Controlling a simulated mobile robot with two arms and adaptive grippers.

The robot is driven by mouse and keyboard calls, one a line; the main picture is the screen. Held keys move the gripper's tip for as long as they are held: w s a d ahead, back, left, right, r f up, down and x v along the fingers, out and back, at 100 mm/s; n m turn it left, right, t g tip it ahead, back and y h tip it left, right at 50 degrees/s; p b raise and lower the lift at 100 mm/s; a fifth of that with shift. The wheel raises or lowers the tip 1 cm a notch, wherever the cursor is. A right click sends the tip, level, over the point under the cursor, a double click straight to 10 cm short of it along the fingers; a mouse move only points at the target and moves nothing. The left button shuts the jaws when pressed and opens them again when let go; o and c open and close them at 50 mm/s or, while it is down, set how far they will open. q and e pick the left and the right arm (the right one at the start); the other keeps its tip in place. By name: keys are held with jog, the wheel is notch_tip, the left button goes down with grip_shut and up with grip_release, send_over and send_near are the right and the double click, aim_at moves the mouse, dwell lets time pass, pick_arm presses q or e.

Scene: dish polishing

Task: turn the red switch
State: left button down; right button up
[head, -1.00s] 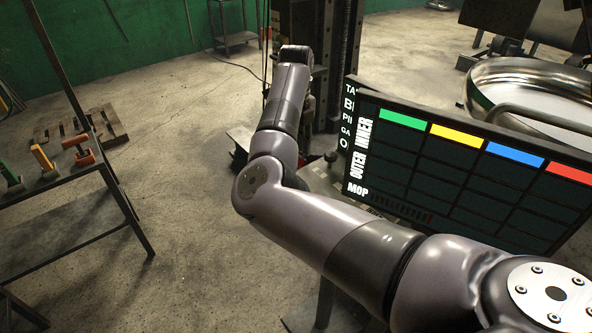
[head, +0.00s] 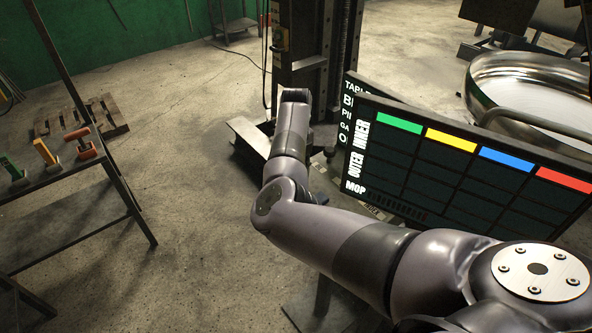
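No part is clearly readable as a red switch. A small yellowish control box (head: 280,38) is on the dark column near the top; its details are too small to tell. A red-orange handled piece (head: 84,146) stands on the table at the left, beside a yellow one (head: 46,152) and a green one (head: 13,168). My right arm reaches in from the lower right, its far end in front of the column's foot and below the box. Its gripper is hidden beyond the wrist. My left gripper is out of view.
A dark display panel (head: 440,190) with green, yellow, blue and red bars stands close to my arm on the right. A large shiny metal bowl (head: 500,72) is behind it. The dark column (head: 307,85) stands ahead. The floor between table and column is clear.

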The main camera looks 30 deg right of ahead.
grip_shut()
dwell(0.5)
jog(key=n+b, duration=0.1)
jog(key=n, duration=0.2)
jog(key=shift+n, duration=0.3)
jog(key=n, duration=0.4)
jog(key=shift+n, duration=0.3)
jog(key=n, duration=0.4)
jog(key=shift+r, duration=0.1)
jog(key=shift+w+d+n, duration=0.1)
jog(key=shift+n, duration=2.7)
